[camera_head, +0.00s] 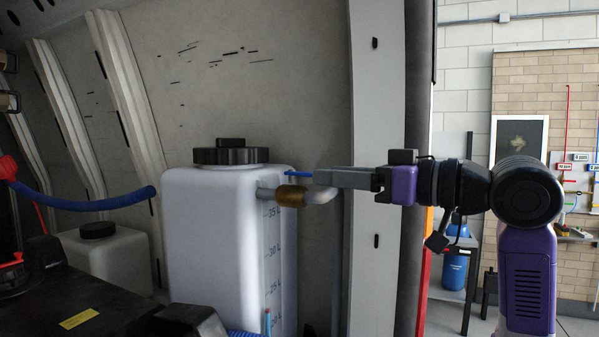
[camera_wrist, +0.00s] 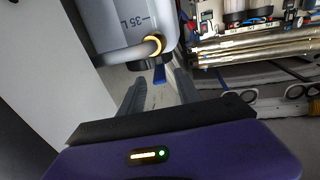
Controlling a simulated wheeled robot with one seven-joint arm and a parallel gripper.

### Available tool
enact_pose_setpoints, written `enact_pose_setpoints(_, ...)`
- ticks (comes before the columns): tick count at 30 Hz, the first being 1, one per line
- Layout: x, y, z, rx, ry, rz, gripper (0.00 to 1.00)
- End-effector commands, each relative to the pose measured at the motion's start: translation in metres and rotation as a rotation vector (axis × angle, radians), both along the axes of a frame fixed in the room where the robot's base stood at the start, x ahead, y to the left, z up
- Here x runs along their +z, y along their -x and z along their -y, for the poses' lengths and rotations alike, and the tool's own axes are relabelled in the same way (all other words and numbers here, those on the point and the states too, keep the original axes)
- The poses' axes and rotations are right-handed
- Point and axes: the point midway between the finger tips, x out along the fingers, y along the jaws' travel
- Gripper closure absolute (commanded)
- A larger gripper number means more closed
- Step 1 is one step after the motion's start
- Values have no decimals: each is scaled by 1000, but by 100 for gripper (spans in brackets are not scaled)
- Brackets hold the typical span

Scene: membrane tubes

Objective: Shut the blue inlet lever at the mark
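The blue inlet lever (camera_head: 298,174) is a thin bar above the brass valve (camera_head: 291,196), at the upper right of the white tank (camera_head: 205,230). In the wrist view the lever (camera_wrist: 159,74) shows end-on, between and just beyond my fingertips. My gripper (camera_head: 318,178) reaches in from the right, with its tips near the lever's right end. In the wrist view my gripper (camera_wrist: 160,82) has its two fingers apart with nothing held. I cannot tell whether a finger touches the lever. Level marks, including 35 L and 30 L, run down the tank; the water level is not clear.
A grey pipe (camera_head: 327,194) bends from the valve down beside the tank.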

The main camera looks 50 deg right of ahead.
Motion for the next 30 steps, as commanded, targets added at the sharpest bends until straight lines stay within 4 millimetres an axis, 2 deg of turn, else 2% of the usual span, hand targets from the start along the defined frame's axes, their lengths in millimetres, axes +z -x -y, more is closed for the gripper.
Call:
enact_pose_setpoints(6, 2, -35, -6, 2, -3, -1, 60)
enact_pose_setpoints(12, 1, -57, -9, 1, -3, -1, 60)
enact_pose_setpoints(23, 0, -63, -10, 0, 0, 1, 60)
enact_pose_setpoints(30, 0, -63, -10, 0, -1, 1, 100)
